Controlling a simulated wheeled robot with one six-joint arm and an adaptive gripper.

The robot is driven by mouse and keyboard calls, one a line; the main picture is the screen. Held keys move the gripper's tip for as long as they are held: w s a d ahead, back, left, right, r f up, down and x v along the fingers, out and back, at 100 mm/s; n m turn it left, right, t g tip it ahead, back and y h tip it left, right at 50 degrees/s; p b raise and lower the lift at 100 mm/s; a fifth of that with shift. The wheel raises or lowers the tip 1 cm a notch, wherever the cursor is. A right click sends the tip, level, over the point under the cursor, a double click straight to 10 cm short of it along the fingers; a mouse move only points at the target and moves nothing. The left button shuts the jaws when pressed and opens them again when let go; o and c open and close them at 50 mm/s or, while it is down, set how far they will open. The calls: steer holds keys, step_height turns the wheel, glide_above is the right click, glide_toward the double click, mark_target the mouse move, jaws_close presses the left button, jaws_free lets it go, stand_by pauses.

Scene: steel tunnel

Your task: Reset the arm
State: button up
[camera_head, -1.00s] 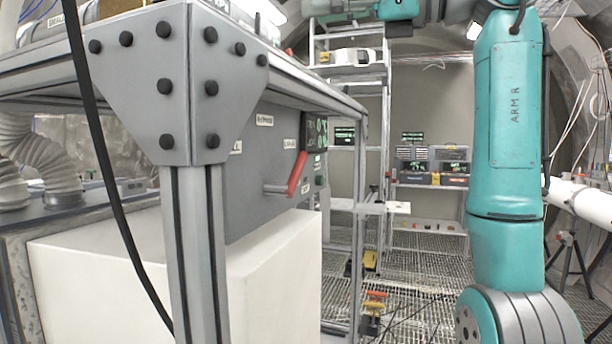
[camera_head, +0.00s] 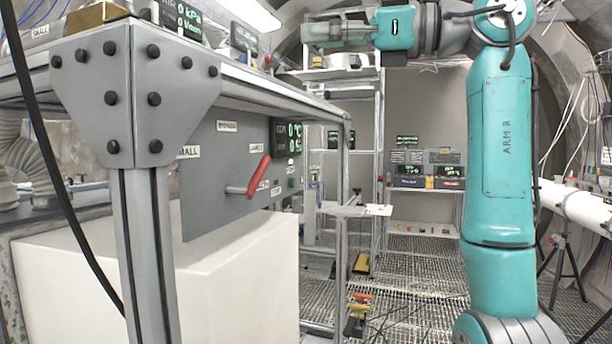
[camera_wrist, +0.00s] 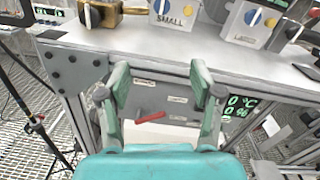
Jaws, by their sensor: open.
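My arm (camera_head: 502,150) is teal and stands upright at the right of the head view. Its upper links bend left across the top, and my gripper (camera_head: 335,32) points left there, above the bench's right end. In the wrist view my gripper (camera_wrist: 160,82) has its two fingers wide apart, with nothing between them. Beyond the fingers shows the bench's front panel with a red-handled lever (camera_wrist: 150,117). The gripper does not appear to touch the bench or the lever.
The metal-framed bench (camera_head: 135,95) fills the left, with the red lever (camera_head: 258,175) sticking out of its panel. A white block (camera_head: 230,270) stands beneath. Labelled valve boxes (camera_wrist: 175,14) stand on top. Shelving (camera_head: 420,195) stands behind; grated floor lies between.

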step_height(320, 180, down, 40)
steer(key=d+r+m+g+y, duration=0.1)
steer(key=d+m+y, duration=0.1)
steer(key=m+y, duration=0.65)
steer(key=s+d+f+m+t+h, duration=0.3)
steer(key=s+f+m+t+h, duration=0.4)
steer(key=f+m, duration=0.4)
steer(key=s+d+f+m+t+h, duration=0.45)
steer(key=s+f+m+h, duration=0.25)
steer(key=s+f+m, duration=0.4)
steer(key=s+d+f+m+t+h, duration=0.2)
steer(key=s+f+m+t+h, duration=0.6)
steer(key=m, duration=0.5)
steer(key=s+d+f+m+g+h, duration=0.2)
steer(key=s+f+m+g, duration=0.2)
steer(key=s, duration=0.6)
steer(key=s+d+f+m+g+h, duration=0.2)
steer(key=s+f+m+g, duration=0.3)
steer(key=s, duration=0.6)
steer(key=shift+d+f, duration=0.2)
steer(key=shift+f, duration=0.3)
